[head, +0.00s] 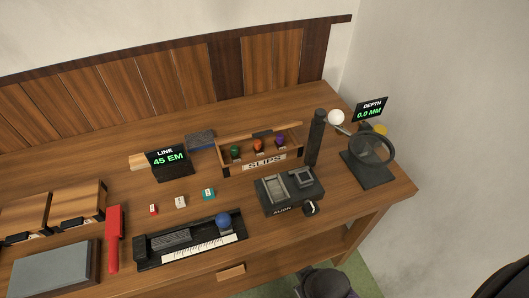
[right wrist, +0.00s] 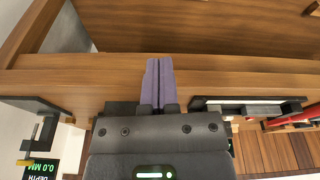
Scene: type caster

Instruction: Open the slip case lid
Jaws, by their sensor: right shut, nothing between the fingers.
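The slip case (head: 263,162) is a wooden box with a "SLIPS" label on its front, on the middle right of the desk. Green, orange and purple knobs (head: 258,146) show in it. A dark piece (head: 262,134) lies on its back edge; I cannot tell how the lid stands. My right gripper (right wrist: 158,68) has purple fingers, pressed together and empty, near the desk's front edge. In the head view, a dark, purple-tinged part of it shows at the bottom, apart from the case. My left gripper is not in view.
A ruler tray (head: 140,264), small blocks and a "LINE" display (head: 168,160) are to the left.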

